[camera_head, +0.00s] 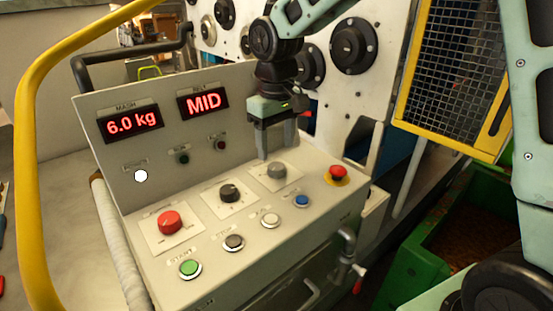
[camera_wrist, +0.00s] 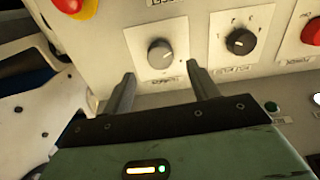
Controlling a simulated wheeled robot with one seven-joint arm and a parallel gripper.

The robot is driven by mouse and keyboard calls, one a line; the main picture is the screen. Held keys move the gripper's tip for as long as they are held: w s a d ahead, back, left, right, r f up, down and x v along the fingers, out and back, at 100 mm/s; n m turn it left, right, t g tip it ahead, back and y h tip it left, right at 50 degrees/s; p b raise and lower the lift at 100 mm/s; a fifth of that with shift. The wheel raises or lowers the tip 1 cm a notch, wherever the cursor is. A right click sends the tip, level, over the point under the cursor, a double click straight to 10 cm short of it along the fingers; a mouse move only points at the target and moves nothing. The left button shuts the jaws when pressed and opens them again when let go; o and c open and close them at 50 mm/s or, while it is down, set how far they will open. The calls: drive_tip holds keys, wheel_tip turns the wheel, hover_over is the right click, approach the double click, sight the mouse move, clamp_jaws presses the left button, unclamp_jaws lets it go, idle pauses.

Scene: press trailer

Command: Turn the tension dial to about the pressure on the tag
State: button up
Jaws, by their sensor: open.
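The sloped control panel carries a red dial (camera_head: 168,222), a black dial (camera_head: 229,192) and a grey dial (camera_head: 276,170) in a row. Their labels are too small to read, so I cannot tell which is the tension dial. My gripper (camera_head: 277,150) is open, just behind and above the grey dial. In the wrist view the grey dial (camera_wrist: 160,53) lies just beyond and between the two fingertips (camera_wrist: 161,74), with nothing gripped. The black dial (camera_wrist: 241,42) is to its right. No readable pressure tag shows.
Upright displays read MASH 6.0 kg (camera_head: 133,122) and BELT MID (camera_head: 203,103). A red emergency button (camera_head: 338,172) sits right of the grey dial. Several push buttons, including a green one (camera_head: 190,268), line the front. A yellow rail (camera_head: 26,180) curves at left.

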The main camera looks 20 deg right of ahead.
sight(276, 166)
drive_tip(key=shift+f, duration=2.55)
drive_tip(key=c, duration=1)
